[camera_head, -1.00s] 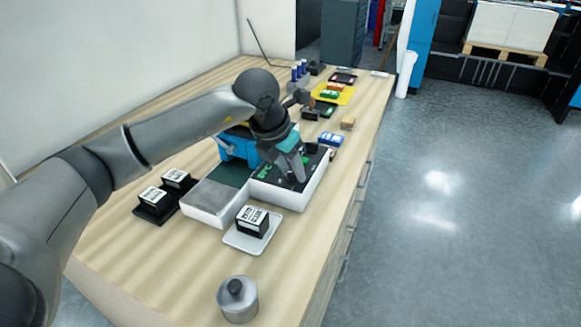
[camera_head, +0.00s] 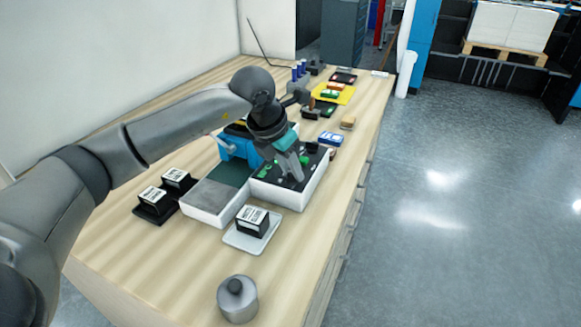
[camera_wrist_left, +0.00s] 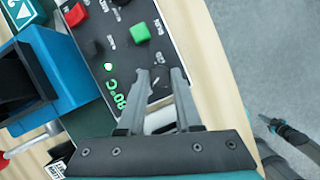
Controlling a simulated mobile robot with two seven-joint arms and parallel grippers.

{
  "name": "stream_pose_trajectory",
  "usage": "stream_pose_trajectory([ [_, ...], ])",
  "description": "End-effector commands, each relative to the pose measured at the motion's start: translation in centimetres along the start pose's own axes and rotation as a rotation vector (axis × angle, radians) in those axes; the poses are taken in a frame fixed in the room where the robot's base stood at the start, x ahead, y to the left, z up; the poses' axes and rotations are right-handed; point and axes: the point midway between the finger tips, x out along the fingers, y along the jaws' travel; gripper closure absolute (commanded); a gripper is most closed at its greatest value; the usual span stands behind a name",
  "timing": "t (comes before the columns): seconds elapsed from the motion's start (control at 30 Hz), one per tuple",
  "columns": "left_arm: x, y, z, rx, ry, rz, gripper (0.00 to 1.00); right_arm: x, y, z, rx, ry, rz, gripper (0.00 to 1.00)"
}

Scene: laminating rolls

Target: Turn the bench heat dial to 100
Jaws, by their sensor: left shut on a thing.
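The bench heat dial sits on the black control panel (camera_head: 270,181) of a white box on the bench. In the left wrist view the panel (camera_wrist_left: 103,45) shows a green readout (camera_wrist_left: 116,98) that looks like 80°C, though its first digit is hard to read. My left gripper (camera_head: 299,178) points down at the panel. In the left wrist view its fingers (camera_wrist_left: 159,82) are shut on the dial, which they mostly hide. A dark jointed part at the right of that view looks like my right gripper (camera_wrist_left: 268,122), over the floor; its jaws are unclear.
A blue device (camera_head: 236,147) stands behind the panel. A white tray (camera_head: 232,239) bears a black labelled block (camera_head: 252,221).

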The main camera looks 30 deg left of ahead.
Motion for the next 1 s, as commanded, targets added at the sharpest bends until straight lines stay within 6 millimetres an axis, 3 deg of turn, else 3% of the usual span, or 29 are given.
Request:
stream_pose_trajectory([
  [1.0, 0.02, 0.62, 0.39, 0.768, -0.003, -0.320, 1.00, -0.24, -0.01, -0.01, 0.001, 0.000, 0.000, 1.00],
])
